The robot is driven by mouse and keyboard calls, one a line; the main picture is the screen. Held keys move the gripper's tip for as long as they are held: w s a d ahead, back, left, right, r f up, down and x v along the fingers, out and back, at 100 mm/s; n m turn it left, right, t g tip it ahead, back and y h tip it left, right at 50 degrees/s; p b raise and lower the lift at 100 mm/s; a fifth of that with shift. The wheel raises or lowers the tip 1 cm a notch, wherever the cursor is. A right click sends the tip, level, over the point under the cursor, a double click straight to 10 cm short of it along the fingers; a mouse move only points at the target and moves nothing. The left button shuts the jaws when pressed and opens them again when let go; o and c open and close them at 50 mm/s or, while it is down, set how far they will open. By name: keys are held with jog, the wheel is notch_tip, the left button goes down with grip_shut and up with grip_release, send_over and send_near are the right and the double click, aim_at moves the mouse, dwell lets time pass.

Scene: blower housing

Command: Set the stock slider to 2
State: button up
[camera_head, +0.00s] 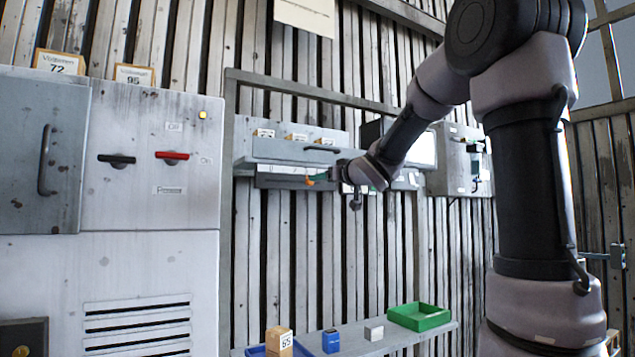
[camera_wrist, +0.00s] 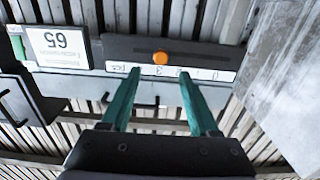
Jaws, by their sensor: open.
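The stock slider shows in the wrist view as a round orange knob (camera_wrist: 160,58) on a dark rail above a white scale strip (camera_wrist: 205,74). The strip carries small upside-down marks, among them what looks like "pcs" and a 3; I cannot read the knob's exact setting. In the head view the orange knob (camera_head: 310,183) is a small spot on the wall unit. My gripper (camera_wrist: 160,76) is open, its two teal fingers pointing at the rail, one on each side of the knob in the picture. I see no contact. The gripper (camera_head: 322,178) is small in the head view.
A grey wall box (camera_head: 295,150) hangs over the slider unit. A grey cabinet (camera_head: 150,190) with black and red handles stands left. Below, a shelf (camera_head: 400,338) holds a green tray (camera_head: 420,325) and small blocks.

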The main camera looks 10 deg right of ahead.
aim_at(309, 182)
jog(key=x, duration=0.6)
jog(key=shift+w+a, duration=0.15)
jog(key=shift+w, duration=0.15)
grip_shut()
dwell(1.1)
